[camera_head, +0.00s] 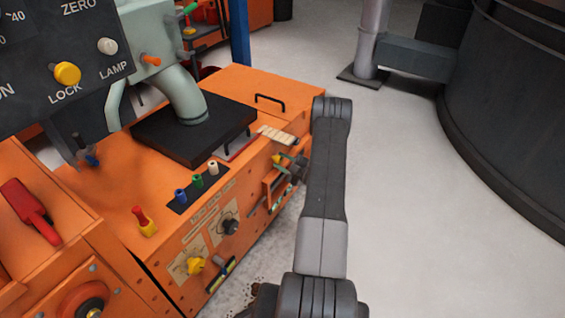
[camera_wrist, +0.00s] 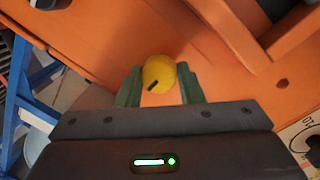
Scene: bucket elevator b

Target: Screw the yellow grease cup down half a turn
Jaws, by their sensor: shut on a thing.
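The yellow grease cup (camera_wrist: 159,72) is a round yellow cap with a short black mark on its lower left side. It sits at the orange panel in the middle of the wrist view. My gripper (camera_wrist: 160,84) is shut on it, one green finger on each side. In the head view, my gripper (camera_head: 285,160) is at the machine's right-hand side face, and a small yellow patch of the cup (camera_head: 276,159) shows at its fingertips. The cup's stem and base are hidden in both views.
The orange machine (camera_head: 110,195) carries a yellow knob (camera_head: 195,265), a black knob (camera_head: 230,226), and blue, green and white pegs on top. An orange ledge (camera_wrist: 295,35) is close to the right of my gripper. Floor right of my arm is clear up to a dark drum (camera_head: 510,120).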

